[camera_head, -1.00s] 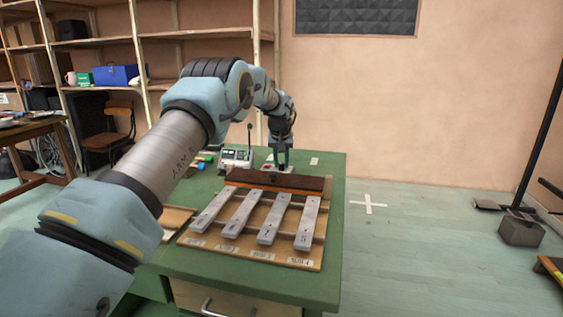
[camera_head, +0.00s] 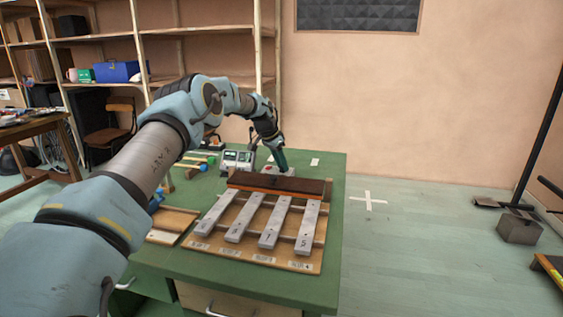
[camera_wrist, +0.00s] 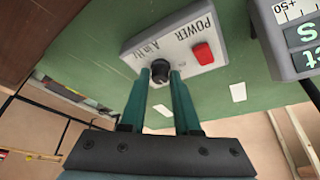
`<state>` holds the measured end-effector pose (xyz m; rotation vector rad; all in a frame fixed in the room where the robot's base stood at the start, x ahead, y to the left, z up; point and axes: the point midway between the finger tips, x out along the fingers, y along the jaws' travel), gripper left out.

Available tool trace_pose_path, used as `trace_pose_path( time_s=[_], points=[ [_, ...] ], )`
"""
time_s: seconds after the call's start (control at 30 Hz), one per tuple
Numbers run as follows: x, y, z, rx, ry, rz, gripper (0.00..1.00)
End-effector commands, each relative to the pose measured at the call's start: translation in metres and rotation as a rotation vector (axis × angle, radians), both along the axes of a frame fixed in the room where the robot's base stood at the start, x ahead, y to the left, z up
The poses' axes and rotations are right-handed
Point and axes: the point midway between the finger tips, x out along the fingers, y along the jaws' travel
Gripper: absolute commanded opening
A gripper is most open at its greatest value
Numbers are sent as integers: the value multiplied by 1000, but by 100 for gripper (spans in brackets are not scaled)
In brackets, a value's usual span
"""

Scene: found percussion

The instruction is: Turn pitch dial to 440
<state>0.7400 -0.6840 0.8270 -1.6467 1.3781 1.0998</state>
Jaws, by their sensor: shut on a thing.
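The pitch dial (camera_wrist: 160,66) is a small dark round knob on a light grey box (camera_wrist: 182,40) lettered "POWER" and "A in Hz". My gripper (camera_wrist: 160,78) is shut on the dial, with one green finger on each side of it. The fingers partly cover the box's near edge, and I cannot read any pointer or number on the dial. A red switch (camera_wrist: 203,53) sits on the box beside the dial. In the head view my gripper (camera_head: 282,166) reaches down, tilted, at the back of the green table, and the dial is too small to make out.
A meter unit (camera_head: 237,159) stands left of my gripper; it also shows in the wrist view (camera_wrist: 283,40). A dark brown bar (camera_head: 277,185) and several numbered metal bars (camera_head: 272,222) lie in front. Mallets (camera_head: 192,162) lie to the left.

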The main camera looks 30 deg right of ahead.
Motion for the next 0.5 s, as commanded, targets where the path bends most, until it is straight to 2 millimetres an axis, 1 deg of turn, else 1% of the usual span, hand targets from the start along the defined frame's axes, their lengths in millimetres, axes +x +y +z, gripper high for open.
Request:
trace_pose_path(
  time_s=[0.2, 0.5],
  points=[
    [1, 0, 0, -1, -1, -93, 0],
    [1, 0, 0, -1, -1, -141, 0]
  ],
)
